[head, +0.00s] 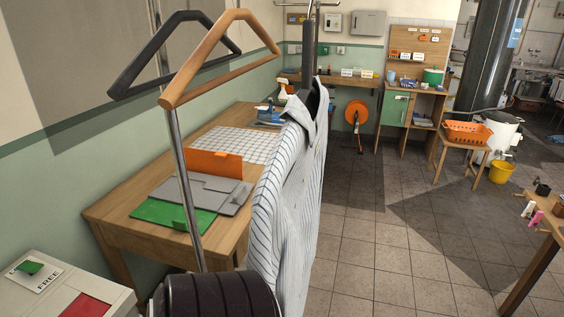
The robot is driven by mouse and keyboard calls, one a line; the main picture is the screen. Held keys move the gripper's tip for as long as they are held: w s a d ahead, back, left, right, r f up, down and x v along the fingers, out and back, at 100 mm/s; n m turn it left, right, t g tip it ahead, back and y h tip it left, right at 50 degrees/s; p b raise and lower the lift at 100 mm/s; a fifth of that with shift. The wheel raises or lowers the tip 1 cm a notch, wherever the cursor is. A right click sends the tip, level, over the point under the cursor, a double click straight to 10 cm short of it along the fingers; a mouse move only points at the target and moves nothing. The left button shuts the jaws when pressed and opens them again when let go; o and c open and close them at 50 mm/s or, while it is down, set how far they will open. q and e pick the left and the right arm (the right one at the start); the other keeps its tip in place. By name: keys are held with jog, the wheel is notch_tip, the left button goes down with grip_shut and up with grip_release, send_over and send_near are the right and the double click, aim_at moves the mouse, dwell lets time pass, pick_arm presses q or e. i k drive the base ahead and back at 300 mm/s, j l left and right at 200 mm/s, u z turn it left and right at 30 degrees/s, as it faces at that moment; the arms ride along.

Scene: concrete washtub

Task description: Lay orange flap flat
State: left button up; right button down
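An orange flap (213,163) stands upright, raised from the grey folding board (228,202) on the wooden table at the left. A green flap (172,214) lies flat at the near side of the board. The grey panels lie low on the tabletop, and their right edge is near the hanging shirt. Neither my left nor my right gripper shows in this view.
A striped shirt (290,190) hangs at the table's right side. A metal pole (187,190), a wooden hanger-like frame (215,55) and a dark ribbed cylinder (215,298) stand in front. A white grid (222,143) lies behind the board.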

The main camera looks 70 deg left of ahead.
aim_at(221, 164)
jog(key=i+l+z, duration=0.1)
jog(key=i+l, duration=0.25)
jog(key=i, duration=0.25)
jog(key=i+u, duration=0.1)
jog(key=u, duration=0.3)
jog(key=i+u, duration=0.15)
jog(key=u, duration=0.2)
jog(key=i+u, duration=0.1)
jog(key=u, duration=0.3)
jog(key=i+l+u, duration=0.1)
jog(key=u, duration=0.25)
